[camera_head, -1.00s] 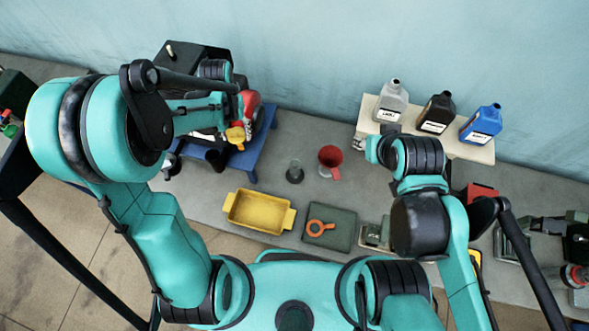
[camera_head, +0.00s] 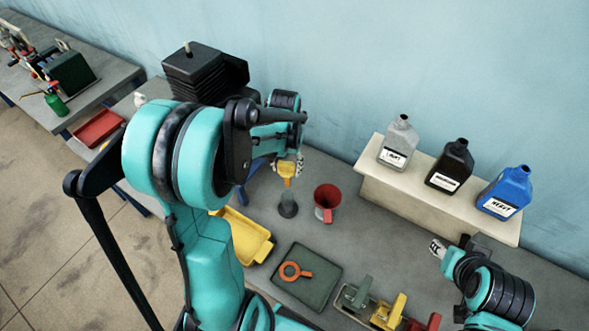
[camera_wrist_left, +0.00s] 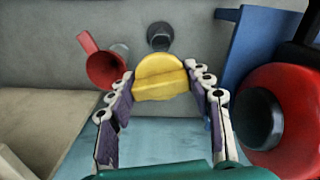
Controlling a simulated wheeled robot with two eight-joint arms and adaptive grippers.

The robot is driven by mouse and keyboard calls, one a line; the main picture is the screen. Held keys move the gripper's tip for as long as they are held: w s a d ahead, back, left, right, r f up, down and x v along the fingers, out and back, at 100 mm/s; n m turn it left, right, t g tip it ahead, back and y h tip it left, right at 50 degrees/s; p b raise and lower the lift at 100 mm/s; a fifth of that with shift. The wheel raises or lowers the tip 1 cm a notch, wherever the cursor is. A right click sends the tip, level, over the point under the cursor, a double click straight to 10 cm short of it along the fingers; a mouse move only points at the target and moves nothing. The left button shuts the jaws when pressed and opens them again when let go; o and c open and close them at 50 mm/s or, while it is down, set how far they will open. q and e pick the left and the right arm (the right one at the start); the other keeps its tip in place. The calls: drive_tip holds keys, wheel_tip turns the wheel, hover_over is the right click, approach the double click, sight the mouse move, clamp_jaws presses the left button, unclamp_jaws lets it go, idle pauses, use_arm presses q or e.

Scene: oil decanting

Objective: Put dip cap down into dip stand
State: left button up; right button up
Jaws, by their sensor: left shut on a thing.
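My left gripper (camera_head: 288,163) is shut on a yellow cap (camera_head: 286,170), taken to be the dip cap; in the left wrist view the cap (camera_wrist_left: 160,77) sits between the two fingers. In the head view the cap is just above a small dark grey cup-like holder (camera_head: 288,208), and they look apart. The holder may be the dip stand. The wrist view shows a dark cup (camera_wrist_left: 160,38) beyond the cap; I cannot tell if it is the same holder. My right gripper (camera_head: 438,248) shows only partly, at the lower right.
A yellow tray (camera_head: 248,241) and a green mat (camera_head: 308,277) with an orange ring tool (camera_head: 292,271) lie in front. Several bottles stand on a cream shelf (camera_head: 410,195). A large red part (camera_wrist_left: 280,105) is right in the wrist view.

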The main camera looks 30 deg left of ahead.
use_arm(q)
drive_tip(key=shift+a, duration=0.2)
drive_tip(key=shift+f, duration=0.15)
wheel_tip(320, 180, down, 4)
drive_tip(key=b, duration=0.4)
drive_tip(key=shift+d, duration=0.1)
idle(0.5)
wheel_tip(320, 180, down, 9)
drive_tip(key=b, duration=0.7)
drive_tip(key=shift+b, duration=0.35)
